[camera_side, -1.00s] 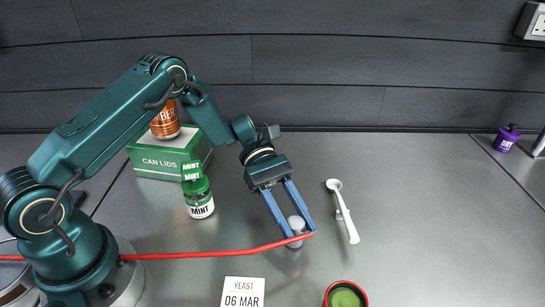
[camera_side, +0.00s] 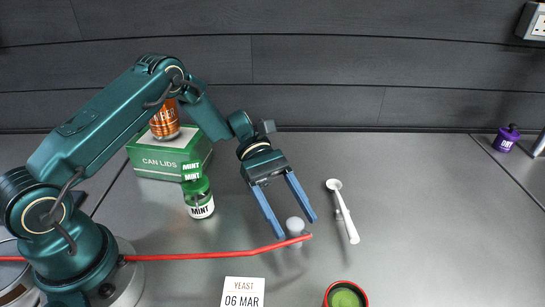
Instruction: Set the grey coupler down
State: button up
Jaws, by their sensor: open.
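The grey coupler (camera_side: 295,226) stands on the grey worktop, with the end of a red hose or rod crossing in front of its lower part. My gripper (camera_side: 297,228) is open, with its two blue fingers spread on either side of the coupler. There is a visible gap between each finger and the coupler. The coupler's base is partly hidden behind the red line.
The red line (camera_side: 200,255) runs low across the left. A mint jar (camera_side: 200,205) and a green can-lids box (camera_side: 155,163) stand left. A white spoon-like tool (camera_side: 344,212) lies right.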

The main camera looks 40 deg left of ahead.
jog(key=v, duration=1)
jog(key=s+d+r+m+t+y, duration=0.2)
jog(key=s+r+m+y, duration=0.5)
jog(key=r+y, duration=0.1)
jog(key=s+a+m+t+y, duration=0.3)
jog(key=s+m+t+y, duration=0.2)
jog(key=s+m+t, duration=0.2)
jog(key=shift+s+r+m, duration=0.45)
jog(key=shift+s+m, duration=0.05)
jog(key=shift+s, duration=0.85)
jog(key=shift+a, duration=0.1)
